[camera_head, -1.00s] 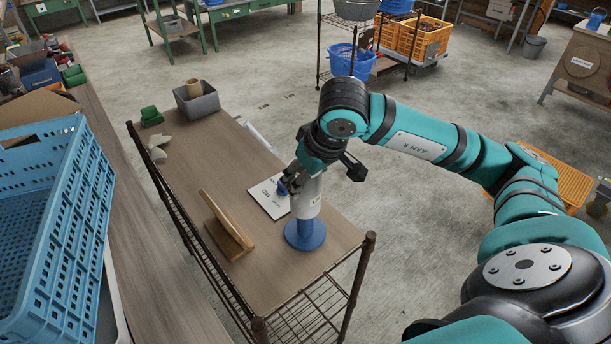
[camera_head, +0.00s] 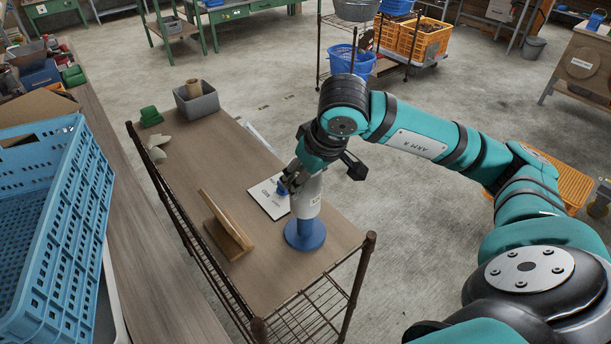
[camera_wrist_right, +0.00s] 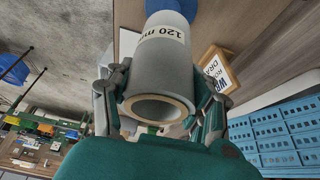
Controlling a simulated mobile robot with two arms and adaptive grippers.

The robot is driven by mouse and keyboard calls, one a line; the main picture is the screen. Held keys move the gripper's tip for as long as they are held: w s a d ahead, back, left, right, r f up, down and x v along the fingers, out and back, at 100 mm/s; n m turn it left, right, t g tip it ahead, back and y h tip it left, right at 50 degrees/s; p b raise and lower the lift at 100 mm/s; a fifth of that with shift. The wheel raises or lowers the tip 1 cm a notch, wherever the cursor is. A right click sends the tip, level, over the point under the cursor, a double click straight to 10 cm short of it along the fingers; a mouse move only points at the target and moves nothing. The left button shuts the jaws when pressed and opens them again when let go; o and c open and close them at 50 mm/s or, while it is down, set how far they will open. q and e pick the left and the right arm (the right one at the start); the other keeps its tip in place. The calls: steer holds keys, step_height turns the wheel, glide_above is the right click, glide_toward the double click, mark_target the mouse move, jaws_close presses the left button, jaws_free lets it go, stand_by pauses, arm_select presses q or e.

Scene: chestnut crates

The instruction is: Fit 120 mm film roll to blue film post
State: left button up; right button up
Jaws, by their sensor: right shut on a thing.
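The film roll (camera_head: 306,204) is a pale grey-white cylinder, upright or nearly so, over the blue film post (camera_head: 305,236), which stands on the cart top. My right gripper (camera_head: 290,184) is shut on the roll. In the right wrist view the roll (camera_wrist_right: 163,58) carries a "120 mm" label and shows a hollow tan-rimmed core at its near end, with a finger on each side. Blue of the post (camera_wrist_right: 172,5) shows beyond its far end. I cannot tell whether the post is inside the core. My left gripper is not in view.
A wooden sign stand (camera_head: 228,228) and a white printed sheet (camera_head: 268,198) are left of the post on the wooden cart top (camera_head: 200,160). A grey bin (camera_head: 197,104) and green block (camera_head: 150,117) sit at its far end. A blue crate (camera_head: 60,215) stands on the left bench.

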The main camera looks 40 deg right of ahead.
mark_target(316, 190)
steer(key=shift+b, duration=0.7)
stand_by(0.7)
steer(key=shift+f+b, duration=4.3)
steer(key=shift+b, duration=0.1)
steer(key=o, duration=1.5)
steer(key=shift+c, duration=0.2)
steer(key=v, duration=1.2)
steer(key=shift+r, duration=0.1)
